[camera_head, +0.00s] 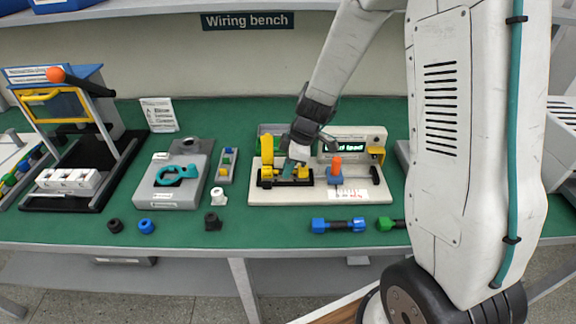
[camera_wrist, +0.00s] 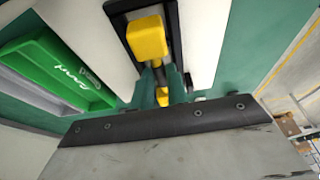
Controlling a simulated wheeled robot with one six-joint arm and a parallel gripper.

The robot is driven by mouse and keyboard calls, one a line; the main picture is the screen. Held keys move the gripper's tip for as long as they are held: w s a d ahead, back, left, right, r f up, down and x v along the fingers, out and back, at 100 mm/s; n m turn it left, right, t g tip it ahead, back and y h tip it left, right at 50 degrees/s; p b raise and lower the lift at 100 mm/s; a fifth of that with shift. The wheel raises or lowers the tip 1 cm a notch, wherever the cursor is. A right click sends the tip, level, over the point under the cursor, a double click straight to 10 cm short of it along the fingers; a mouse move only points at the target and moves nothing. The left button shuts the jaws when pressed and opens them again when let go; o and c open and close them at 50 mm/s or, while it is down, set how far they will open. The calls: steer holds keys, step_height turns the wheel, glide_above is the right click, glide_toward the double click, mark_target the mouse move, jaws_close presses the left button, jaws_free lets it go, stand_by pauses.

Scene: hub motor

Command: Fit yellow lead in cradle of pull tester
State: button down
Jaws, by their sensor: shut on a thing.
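The pull tester (camera_head: 262,196) is a pale base with a black cradle and a lit display on its right, partly hidden by my arm. My gripper (camera_head: 292,168) is low over the cradle, its teal fingers shut on the yellow lead (camera_head: 303,173). One yellow end of the lead shows by the fingertips in the wrist view (camera_wrist: 163,98). The fingers hide its middle, and I cannot tell whether it is fully seated. A tall yellow piece (camera_head: 267,149) stands at the cradle's left end; a large yellow block (camera_wrist: 147,38) shows above the fingers in the wrist view.
A blue lead (camera_head: 338,225) and a green lead (camera_head: 388,225) lie in front of the tester. An orange-topped blue part (camera_head: 336,172) stands right of the cradle. A grey fixture (camera_head: 172,185) and a small tray (camera_head: 227,165) are left. A green bin (camera_wrist: 58,72) sits beside the tester.

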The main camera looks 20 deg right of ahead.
steer(key=shift+f, duration=0.45)
steer(key=c, duration=1.5)
jaws_free()
steer(key=shift+o, duration=1)
steer(key=shift+d+r, duration=0.1)
steer(key=shift+r, duration=0.35)
steer(key=v, duration=0.7)
steer(key=shift+s, duration=0.1)
